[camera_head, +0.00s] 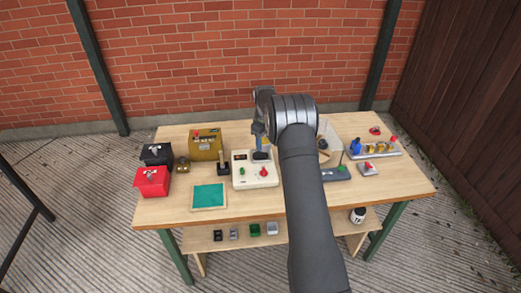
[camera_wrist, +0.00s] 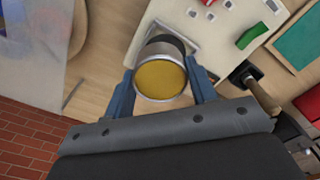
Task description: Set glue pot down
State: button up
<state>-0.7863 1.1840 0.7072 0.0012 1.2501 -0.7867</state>
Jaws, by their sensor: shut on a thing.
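The pot (camera_wrist: 160,80) is a short round can with a silver rim, a dark band and a yellow-amber top. My gripper (camera_wrist: 161,88) is shut on it, one blue finger on each side. In the head view my gripper (camera_head: 261,148) is over the back right part of a cream box (camera_head: 250,180) with a green and a red knob. The cream box also shows in the wrist view (camera_wrist: 222,42). A grey square plate lies just beyond the pot there, partly hidden by it. I cannot tell whether the pot touches the plate.
Left of the cream box are a black stand with an upright handle (camera_head: 223,168), a mustard box (camera_head: 205,145), a red box (camera_head: 152,182), a black box (camera_head: 156,154) and a green mat (camera_head: 208,196). Right are a clear panel (camera_head: 331,138) and a peg tray (camera_head: 375,149). The table's front strip is clear.

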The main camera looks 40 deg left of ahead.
aim_at(260, 156)
jog(key=shift+s+a+f, duration=0.15)
jog(key=shift+a+f, duration=0.3)
jog(key=shift+a, duration=0.3)
jog(key=shift+f, duration=2)
jog(key=shift+f, duration=0.2)
jog(key=o, duration=1.2)
jog(key=shift+c, duration=0.2)
notch_tip(260, 156, up, 12)
jog(key=shift+r, duration=0.2)
jog(key=shift+f, duration=0.1)
notch_tip(260, 156, down, 12)
jog(key=shift+r, duration=1.75)
